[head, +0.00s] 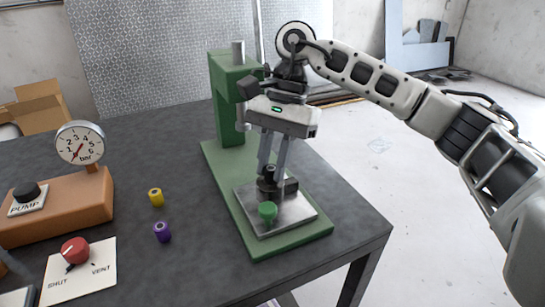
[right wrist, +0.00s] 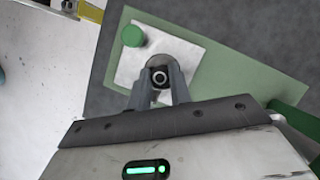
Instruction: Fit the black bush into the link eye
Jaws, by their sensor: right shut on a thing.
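My right gripper (head: 271,172) points down over the steel plate of the green press, its fingers shut on the black bush (head: 269,173). The dark, round link eye (head: 266,190) is directly below the bush on the plate, partly hidden by the fingers. The bush looks upright and at or just above the eye; I cannot tell whether it has entered. My left gripper is not in view.
The green press (head: 225,100) has a tall column behind my gripper. A green knob (head: 267,211) stands on the steel plate (head: 300,214) in front of the eye. Yellow (head: 156,197) and purple (head: 162,232) bushes lie left. A pump with gauge (head: 80,145) and a valve panel (head: 85,270) stand further left.

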